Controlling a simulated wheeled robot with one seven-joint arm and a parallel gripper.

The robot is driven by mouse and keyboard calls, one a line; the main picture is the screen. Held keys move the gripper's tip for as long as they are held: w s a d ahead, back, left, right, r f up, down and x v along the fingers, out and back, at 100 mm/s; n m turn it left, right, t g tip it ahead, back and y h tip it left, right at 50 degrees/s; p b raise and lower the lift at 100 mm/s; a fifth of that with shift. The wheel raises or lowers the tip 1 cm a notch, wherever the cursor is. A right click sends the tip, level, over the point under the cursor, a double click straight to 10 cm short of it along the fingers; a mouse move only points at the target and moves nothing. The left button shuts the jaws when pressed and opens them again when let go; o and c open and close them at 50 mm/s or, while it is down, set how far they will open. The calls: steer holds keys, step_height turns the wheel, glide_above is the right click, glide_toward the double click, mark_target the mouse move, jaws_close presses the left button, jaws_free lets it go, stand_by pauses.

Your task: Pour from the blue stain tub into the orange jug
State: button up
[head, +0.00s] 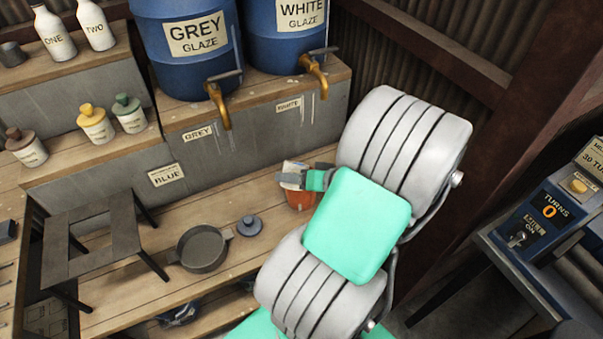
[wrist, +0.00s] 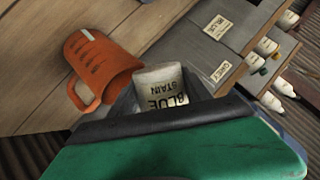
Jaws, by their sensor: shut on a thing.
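The blue stain tub is a small cream tub labelled BLUE STAIN (wrist: 158,82), upside down in the wrist view. My gripper (wrist: 165,108) is shut on it. In the head view my gripper (head: 291,181) is over the lower bench, with a pale part of the tub (head: 294,167) showing behind it. The orange jug (wrist: 105,65) has a handle and dark marks on its side. It is beside the tub in the wrist view. In the head view the jug (head: 298,199) is partly hidden by my gripper. I cannot see inside the jug or whether anything flows.
A blue knobbed lid (head: 249,225) lies on the bench near a grey pan (head: 203,249) and a dark stand (head: 97,232). Blue glaze barrels (head: 190,50) with brass taps (head: 218,100) stand on the ledge above. Several lidded tubs (head: 97,125) stand at left.

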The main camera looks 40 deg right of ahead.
steer(key=shift+r+y+p, duration=0.15)
steer(key=shift+y+p, duration=0.15)
steer(key=shift+p, duration=0.45)
steer(key=shift+m+g+y+p, duration=0.85)
steer(key=shift+m+p, duration=0.25)
steer(key=shift+p, duration=0.75)
stand_by(0.5)
steer(key=shift+w+d+m+g+y+p, duration=0.1)
steer(key=shift+d+m+g+y+p, duration=0.15)
steer(key=shift+m+y+p, duration=0.5)
stand_by(0.6)
steer(key=shift+p, duration=0.4)
steer(key=shift+w+y, duration=0.1)
steer(key=shift+y, duration=0.3)
steer(key=shift+d+f+m+g+p, duration=0.15)
steer(key=shift+f+m+g+p, duration=0.15)
steer(key=shift+m+p, duration=0.05)
steer(key=shift+r+y+p, duration=0.1)
steer(key=shift+y+p, duration=0.25)
steer(key=shift+y, duration=0.05)
steer(key=shift+w+d+m, duration=0.1)
steer(key=shift+d+m, duration=0.05)
steer(key=shift+m, duration=0.15)
